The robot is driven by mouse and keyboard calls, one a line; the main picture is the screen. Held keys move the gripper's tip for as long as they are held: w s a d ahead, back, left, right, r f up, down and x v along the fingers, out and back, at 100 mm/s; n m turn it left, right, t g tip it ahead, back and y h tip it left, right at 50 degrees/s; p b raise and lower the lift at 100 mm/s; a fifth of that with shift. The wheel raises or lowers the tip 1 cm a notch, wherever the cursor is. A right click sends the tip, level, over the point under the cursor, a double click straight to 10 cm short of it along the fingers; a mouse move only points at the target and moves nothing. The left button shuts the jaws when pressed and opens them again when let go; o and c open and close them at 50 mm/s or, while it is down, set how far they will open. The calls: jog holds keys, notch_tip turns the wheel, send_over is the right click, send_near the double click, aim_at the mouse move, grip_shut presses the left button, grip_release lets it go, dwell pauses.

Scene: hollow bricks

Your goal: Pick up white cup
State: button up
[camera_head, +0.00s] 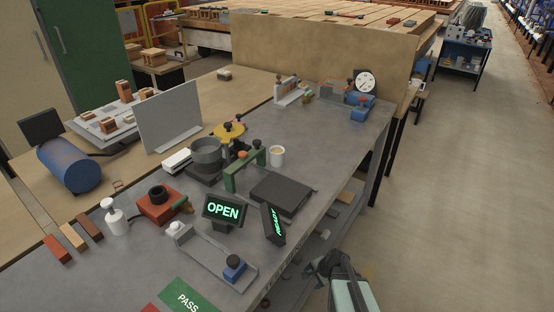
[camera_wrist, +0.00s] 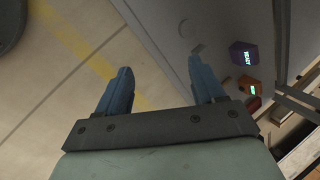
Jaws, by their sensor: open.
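The white cup (camera_head: 277,156) stands upright on the grey bench in the head view, with something brownish inside it. It stands behind a dark flat box and to the right of a green bracket. My gripper (camera_head: 318,268) is at the lower right of the head view, beside the bench's right edge and well apart from the cup. In the wrist view my gripper (camera_wrist: 160,68) has its two blue fingers spread, with nothing between them. The cup does not show in the wrist view.
The dark box (camera_head: 283,193), green bracket (camera_head: 245,170) and READY sign (camera_head: 273,224) stand between my gripper's side and the cup's area. An OPEN sign (camera_head: 223,210) is at the left. Bare bench lies right of the cup. Open floor (camera_head: 460,200) lies right of the bench.

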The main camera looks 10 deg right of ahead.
jog(key=w+d+r+m+t+h, duration=0.3)
jog(key=w+d+r+m+t, duration=0.45)
jog(key=w+d+r, duration=0.7)
jog(key=w+d+r+m+t+h, duration=0.2)
jog(key=d+r+m, duration=0.45)
jog(key=r, duration=0.45)
jog(key=w+d+r+m+t+h, duration=0.1)
jog(key=d+r+m+h, duration=0.1)
jog(key=d+r+m, duration=0.65)
jog(key=w+a+r+n+y, duration=0.1)
jog(key=a+r+n, duration=0.2)
jog(key=a+r, duration=0.25)
jog(key=y, duration=0.7)
send_near(280, 156)
jog(key=shift+w+d+r+g, duration=0.15)
jog(key=shift+d+r+g, duration=0.15)
jog(key=shift+d+g, duration=0.25)
jog(key=shift+a, duration=0.2)
jog(key=shift+w+a+f+y, duration=0.1)
jog(key=shift+w+a+y, duration=0.05)
jog(key=shift+y, duration=0.15)
jog(key=x, duration=0.7)
jog(key=shift+w, duration=0.2)
jog(key=shift+f+x, duration=0.15)
jog(key=shift+x, duration=1.35)
jog(key=shift+f+x, duration=0.15)
jog(key=shift+x, duration=1.35)
jog(key=shift+s, duration=0.1)
